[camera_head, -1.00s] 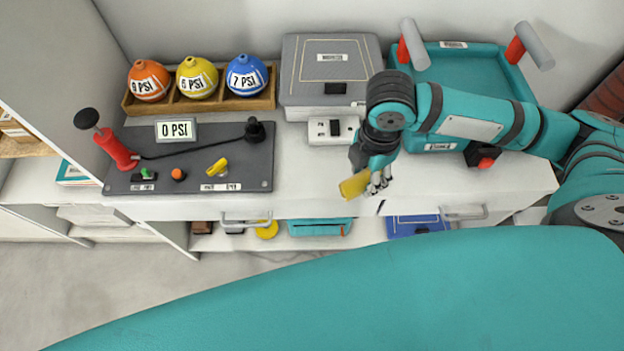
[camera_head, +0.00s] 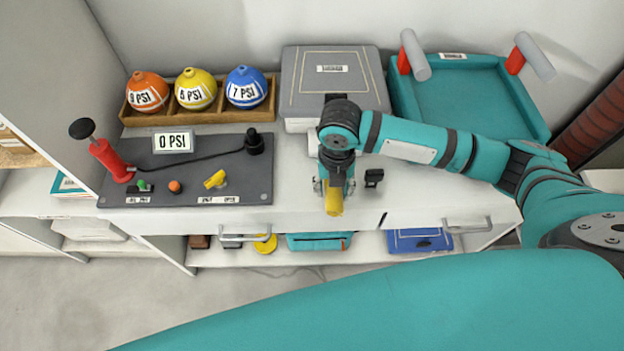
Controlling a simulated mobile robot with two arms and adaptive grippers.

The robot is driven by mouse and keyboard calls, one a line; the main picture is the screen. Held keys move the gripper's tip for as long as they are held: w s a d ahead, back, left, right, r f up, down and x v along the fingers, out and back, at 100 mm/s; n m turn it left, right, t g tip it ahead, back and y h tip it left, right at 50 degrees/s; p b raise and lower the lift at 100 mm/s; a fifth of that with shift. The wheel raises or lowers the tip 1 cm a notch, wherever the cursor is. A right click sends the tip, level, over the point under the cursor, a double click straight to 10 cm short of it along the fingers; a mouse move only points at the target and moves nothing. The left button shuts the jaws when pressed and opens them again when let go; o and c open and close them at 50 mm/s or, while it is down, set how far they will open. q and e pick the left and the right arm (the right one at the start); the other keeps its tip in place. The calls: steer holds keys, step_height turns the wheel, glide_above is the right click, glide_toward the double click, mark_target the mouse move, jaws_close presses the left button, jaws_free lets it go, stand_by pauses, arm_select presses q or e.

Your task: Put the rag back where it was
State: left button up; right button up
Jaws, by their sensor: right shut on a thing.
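The rag is a small yellow piece (camera_head: 334,201) at the front edge of the white counter. My right gripper (camera_head: 334,187) is shut on it, pointing down and toward the front, with the rag sticking out below the fingers. Whether the rag touches the counter I cannot tell. My right arm comes in from the right and covers part of the counter behind. My left gripper is not in view.
A grey pump panel (camera_head: 190,175) lies on the left, with a wooden rack (camera_head: 200,114) of labelled balls behind it. A grey case (camera_head: 333,80) and a teal tray (camera_head: 470,75) stand at the back. A small black item (camera_head: 374,177) sits right of my gripper. A lower shelf (camera_head: 270,257) holds several items.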

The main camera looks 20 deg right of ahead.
glide_above(312, 189)
steer(key=shift+f, duration=0.25)
steer(key=shift+f+p, duration=0.4)
steer(key=shift+f, duration=1.35)
steer(key=shift+f, duration=0.1)
steer(key=o, duration=1)
step_height(312, 189, up, 12)
steer(key=shift+r+b, duration=0.15)
steer(key=shift+b, duration=0.15)
